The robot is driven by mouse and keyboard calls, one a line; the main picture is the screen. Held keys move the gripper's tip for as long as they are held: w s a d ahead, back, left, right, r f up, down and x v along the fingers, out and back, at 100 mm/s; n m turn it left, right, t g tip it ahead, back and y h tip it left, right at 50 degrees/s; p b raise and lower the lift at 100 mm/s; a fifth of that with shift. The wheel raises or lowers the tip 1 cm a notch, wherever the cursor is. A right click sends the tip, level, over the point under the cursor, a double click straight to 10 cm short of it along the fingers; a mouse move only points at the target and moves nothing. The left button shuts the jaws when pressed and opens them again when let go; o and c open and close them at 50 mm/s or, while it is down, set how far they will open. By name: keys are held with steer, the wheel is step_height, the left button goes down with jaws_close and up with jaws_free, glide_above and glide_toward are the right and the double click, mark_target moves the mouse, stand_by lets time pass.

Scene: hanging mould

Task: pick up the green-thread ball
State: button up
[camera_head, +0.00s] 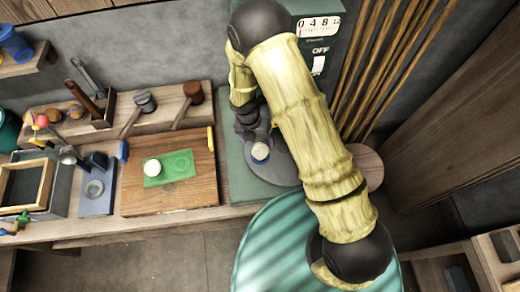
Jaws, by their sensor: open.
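I cannot make out green thread on any ball at this size. A pale cream round thing (152,167) rests on a green mat (180,163) on the wooden board, left of my arm. Small coloured balls, one pinkish red (41,121), show at the far left. My gripper (258,146) points down over the grey round plate of the green machine, right of the board. It is small, dark and partly hidden by my arm. A small blue-rimmed round piece (260,152) shows at its tips; I cannot tell whether they touch. I see nothing held.
Two mallets (145,103) lean on a wooden rack behind the board (190,195). A grey block with a ring (94,189) and a framed box (26,187) stand at left. The green machine (318,30) and upright rods (382,60) are at right. The board's front is clear.

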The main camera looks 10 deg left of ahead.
mark_target(258, 147)
steer(key=shift+d+f, duration=0.1)
steer(key=shift+f, duration=0.55)
steer(key=shift+s+d+f+p, duration=0.15)
steer(key=shift+f+p, duration=1.05)
steer(key=shift+f, duration=1.45)
steer(key=shift+c, duration=0.3)
steer(key=c, duration=1)
